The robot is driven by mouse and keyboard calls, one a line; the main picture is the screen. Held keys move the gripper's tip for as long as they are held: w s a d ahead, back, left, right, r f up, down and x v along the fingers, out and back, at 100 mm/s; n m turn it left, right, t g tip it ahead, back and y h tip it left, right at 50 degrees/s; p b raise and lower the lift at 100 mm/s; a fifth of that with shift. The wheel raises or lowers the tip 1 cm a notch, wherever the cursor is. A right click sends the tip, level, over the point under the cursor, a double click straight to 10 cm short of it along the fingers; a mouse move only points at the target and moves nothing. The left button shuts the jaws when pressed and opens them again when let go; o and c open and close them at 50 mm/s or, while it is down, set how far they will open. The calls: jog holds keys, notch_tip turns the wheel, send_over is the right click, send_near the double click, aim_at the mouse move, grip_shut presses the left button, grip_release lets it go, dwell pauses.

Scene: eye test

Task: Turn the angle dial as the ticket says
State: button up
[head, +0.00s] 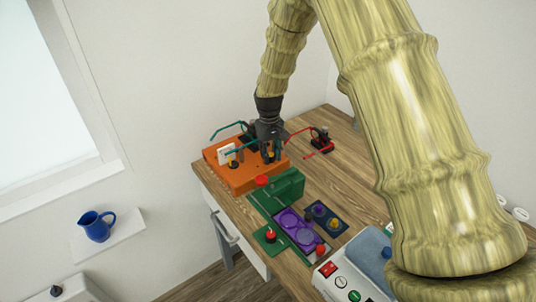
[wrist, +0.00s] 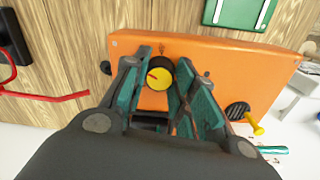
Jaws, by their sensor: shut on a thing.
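The angle dial (wrist: 160,77), a round black knob with a yellow face and a red pointer, sits on the orange box (wrist: 215,62). The pointer lies towards the left of the face in the wrist view. My gripper (wrist: 163,75) has its teal fingers on either side of the dial and is shut on it. In the head view my gripper (head: 270,152) is lowered onto the right part of the orange box (head: 240,182). A white card (head: 227,153), perhaps the ticket, stands on the box; its writing is too small to read.
A yellow handle (wrist: 254,123) sticks out beside a black slotted disc on the box. A red-armed device (head: 318,142) stands to the right. A green block (head: 285,187) and purple panel (head: 298,228) are in front. A blue jug (head: 97,226) is off to the left.

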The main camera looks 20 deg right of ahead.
jog(key=m, duration=0.6)
jog(key=shift+s+f+m, duration=0.3)
jog(key=shift+s, duration=0.05)
jog(key=m, duration=0.6)
jog(key=shift+g+p, duration=0.3)
jog(key=shift+p, duration=0.1)
jog(key=shift+m, duration=0.4)
jog(key=o, duration=0.9)
jog(key=shift+d, duration=0.1)
jog(key=shift+o, duration=0.8)
jog(key=shift+r, duration=0.1)
jog(key=shift+w+r, duration=0.1)
jog(key=shift+w, duration=0.1)
